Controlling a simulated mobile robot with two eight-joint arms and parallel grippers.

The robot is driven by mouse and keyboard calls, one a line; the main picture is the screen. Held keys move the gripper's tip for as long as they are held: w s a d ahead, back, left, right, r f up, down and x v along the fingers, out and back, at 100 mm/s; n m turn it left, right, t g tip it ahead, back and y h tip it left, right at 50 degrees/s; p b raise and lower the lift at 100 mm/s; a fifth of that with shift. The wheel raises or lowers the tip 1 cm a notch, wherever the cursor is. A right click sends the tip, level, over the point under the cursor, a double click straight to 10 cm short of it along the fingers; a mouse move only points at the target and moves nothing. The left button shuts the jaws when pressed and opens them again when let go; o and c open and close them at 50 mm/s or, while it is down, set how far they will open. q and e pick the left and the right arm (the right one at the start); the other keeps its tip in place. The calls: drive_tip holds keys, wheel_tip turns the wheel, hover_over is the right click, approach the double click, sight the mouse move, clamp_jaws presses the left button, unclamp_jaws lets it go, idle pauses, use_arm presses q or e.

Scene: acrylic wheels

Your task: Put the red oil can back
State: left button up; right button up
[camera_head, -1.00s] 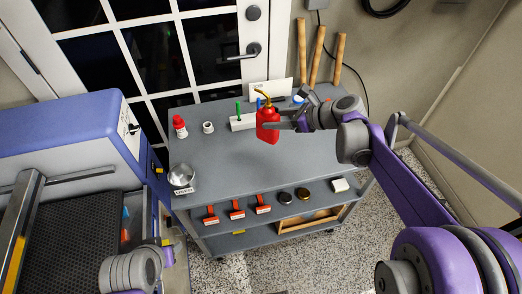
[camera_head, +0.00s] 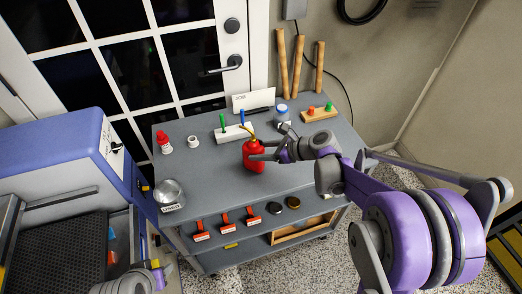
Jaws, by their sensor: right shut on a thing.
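The red oil can (camera_head: 254,157) with its thin yellow spout is upright over the grey cart top (camera_head: 205,173), near the middle of the cart. My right gripper (camera_head: 258,150) reaches in from the right and is shut on the can. I cannot tell whether the can's base touches the cart top. My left arm shows at the lower left edge; the fingers of my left gripper (camera_head: 157,275) are too small and partly cut off to judge.
Behind the can stands a white block (camera_head: 233,133) with green and blue tools. A wooden block (camera_head: 318,113) with coloured knobs sits back right. Red-handled tools (camera_head: 226,225) lie on the lower shelf.

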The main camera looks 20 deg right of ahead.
drive_tip(key=shift+f, duration=0.2)
drive_tip(key=o, duration=0.8)
drive_tip(key=shift+r, duration=0.1)
drive_tip(key=shift+o, duration=0.2)
drive_tip(key=shift+r, duration=0.1)
